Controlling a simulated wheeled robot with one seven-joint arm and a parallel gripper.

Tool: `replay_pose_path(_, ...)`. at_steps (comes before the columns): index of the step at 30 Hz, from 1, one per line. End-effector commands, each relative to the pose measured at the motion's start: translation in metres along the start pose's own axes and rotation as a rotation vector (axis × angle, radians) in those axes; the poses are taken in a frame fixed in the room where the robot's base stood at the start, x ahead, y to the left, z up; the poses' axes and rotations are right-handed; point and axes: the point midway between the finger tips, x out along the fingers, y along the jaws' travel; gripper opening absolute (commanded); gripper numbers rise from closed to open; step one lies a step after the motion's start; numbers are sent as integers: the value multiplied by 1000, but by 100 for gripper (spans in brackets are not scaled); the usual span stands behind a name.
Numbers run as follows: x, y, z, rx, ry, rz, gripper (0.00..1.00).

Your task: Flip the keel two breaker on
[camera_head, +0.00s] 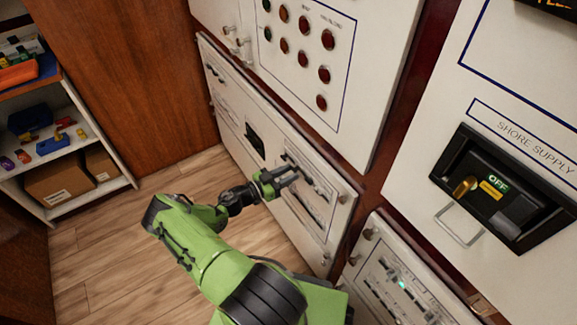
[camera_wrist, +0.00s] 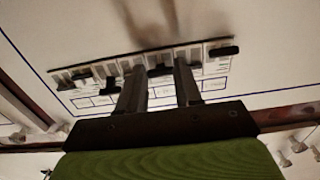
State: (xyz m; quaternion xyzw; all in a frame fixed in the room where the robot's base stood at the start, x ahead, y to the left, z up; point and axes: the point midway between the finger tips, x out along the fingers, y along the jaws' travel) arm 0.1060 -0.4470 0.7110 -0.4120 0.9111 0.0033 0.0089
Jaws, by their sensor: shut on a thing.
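A row of breakers (camera_wrist: 85,77) with black levers runs across a white panel in the wrist view. Some levers sit higher than others. Labels below the row are too small to read, so I cannot tell which breaker is keel two. My gripper (camera_wrist: 160,78) is at the row, its two fingers on either side of a dark breaker lever (camera_wrist: 160,70), shut on it. In the head view my gripper (camera_head: 286,177) reaches the lower white panel (camera_head: 264,112), and its fingers partly hide the breakers there.
Another breaker panel (camera_head: 392,270) with a small green light is at the lower right. A shore supply switch (camera_head: 502,190) reading OFF is at the right. Red indicator lights (camera_head: 328,40) are above. Shelves (camera_head: 60,160) with boxes stand at the left. Wooden floor (camera_head: 110,235) is clear.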

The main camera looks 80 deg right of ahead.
Motion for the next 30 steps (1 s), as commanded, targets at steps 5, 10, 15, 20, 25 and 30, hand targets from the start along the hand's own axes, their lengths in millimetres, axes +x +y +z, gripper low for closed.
replay_pose_path(5, -1, 0, -17, 3, -174, 3, 4)
replay_pose_path(10, 0, 0, -24, 5, -331, 2, 4)
replay_pose_path(15, 2, 0, -29, 5, -471, 2, 4)
replay_pose_path(20, 4, -1, -33, 5, -577, 0, 4)
replay_pose_path(25, 6, 0, -35, 3, -657, 0, 4)
replay_pose_path(30, 7, 0, -36, 1, -704, -1, 4)
